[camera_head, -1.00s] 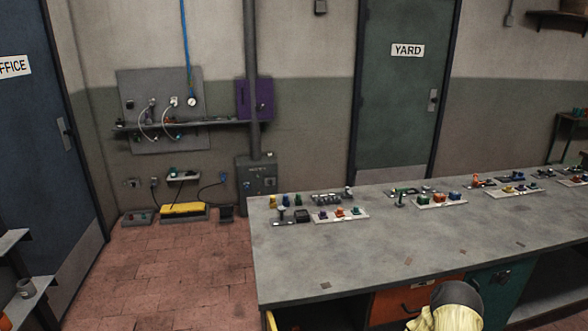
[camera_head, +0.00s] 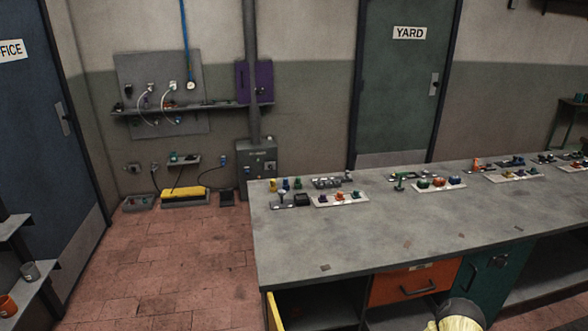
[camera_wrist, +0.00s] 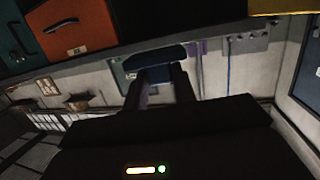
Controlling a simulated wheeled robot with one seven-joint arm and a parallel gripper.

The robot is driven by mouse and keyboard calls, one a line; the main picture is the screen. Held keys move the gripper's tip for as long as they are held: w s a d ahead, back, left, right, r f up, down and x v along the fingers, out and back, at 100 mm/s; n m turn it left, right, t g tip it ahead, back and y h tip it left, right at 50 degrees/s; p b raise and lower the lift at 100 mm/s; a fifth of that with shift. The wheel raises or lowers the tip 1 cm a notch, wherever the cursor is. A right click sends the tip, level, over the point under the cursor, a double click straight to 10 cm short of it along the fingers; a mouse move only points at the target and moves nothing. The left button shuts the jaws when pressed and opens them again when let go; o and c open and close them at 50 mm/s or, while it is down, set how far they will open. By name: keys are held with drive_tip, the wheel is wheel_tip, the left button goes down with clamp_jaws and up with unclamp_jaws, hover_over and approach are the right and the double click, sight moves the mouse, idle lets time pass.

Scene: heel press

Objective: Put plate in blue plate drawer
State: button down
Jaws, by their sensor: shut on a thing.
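In the wrist view, my gripper (camera_wrist: 160,84) is shut on a dark bluish flat piece (camera_wrist: 154,57), which looks like the plate. The piece lies across the fingertips, held in the air in front of the bench. It is dim, and its exact shape is hard to tell. In the head view the gripper and plate are out of sight. No clearly blue drawer shows. An orange drawer (camera_head: 412,285) is shut under the bench, with a teal front (camera_head: 478,281) to its right.
The grey bench top (camera_head: 370,235) carries several small boards and parts along its back. A shelf unit (camera_head: 38,285) with cups stands at the left. Red floor (camera_head: 175,255) is clear between shelf and bench. An open dark bay (camera_head: 545,265) is at the right.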

drive_tip(key=shift+s+a+f, duration=0.1)
drive_tip(key=shift+s+f, duration=0.05)
drive_tip(key=shift+f, duration=0.6)
drive_tip(key=shift+s+f, duration=0.15)
drive_tip(key=shift+f, duration=0.6)
drive_tip(key=shift+s, duration=0.15)
